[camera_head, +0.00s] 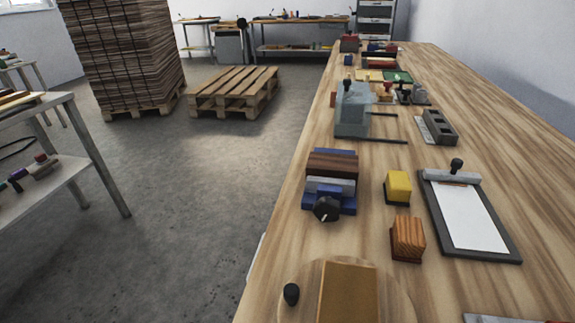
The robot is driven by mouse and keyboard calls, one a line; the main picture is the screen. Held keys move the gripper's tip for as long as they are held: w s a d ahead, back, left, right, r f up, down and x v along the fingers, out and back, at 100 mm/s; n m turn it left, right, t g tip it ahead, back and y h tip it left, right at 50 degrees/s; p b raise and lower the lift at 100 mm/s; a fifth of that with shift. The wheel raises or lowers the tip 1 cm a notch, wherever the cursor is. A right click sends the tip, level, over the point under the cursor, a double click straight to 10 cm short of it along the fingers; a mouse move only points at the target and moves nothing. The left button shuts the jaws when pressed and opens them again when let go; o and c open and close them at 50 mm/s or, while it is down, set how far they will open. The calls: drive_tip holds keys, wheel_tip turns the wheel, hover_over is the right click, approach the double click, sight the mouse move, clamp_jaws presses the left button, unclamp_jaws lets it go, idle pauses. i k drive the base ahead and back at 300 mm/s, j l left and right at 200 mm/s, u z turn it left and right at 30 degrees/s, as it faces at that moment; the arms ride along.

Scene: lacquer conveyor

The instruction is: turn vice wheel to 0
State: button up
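A blue vice (346,200) with brown wooden jaws and a grey middle part stands on the wooden bench, just right of the picture's centre. Its black wheel (327,209) is on the near face and carries a small pale mark pointing down. Any scale or numbers around the wheel are too small to read. My gripper is not in view, so I cannot tell its distance from the wheel.
A yellow block (398,186) and a striped wooden block (407,238) stand right of the vice, with a clipboard (470,218) beyond. A round wooden board (394,295) with a black knob (291,294) is nearer. A grey machine (352,108) stands behind. Open floor lies left.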

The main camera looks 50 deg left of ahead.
sight(326, 210)
drive_tip(key=i+l+u, duration=0.15)
drive_tip(key=l+u, duration=0.25)
drive_tip(key=i+l+u, duration=0.1)
drive_tip(key=l+u, duration=0.3)
drive_tip(key=i+l, duration=0.1)
drive_tip(key=l, duration=0.4)
drive_tip(key=i+l+u, duration=0.15)
drive_tip(key=l, duration=0.85)
drive_tip(key=u, duration=0.05)
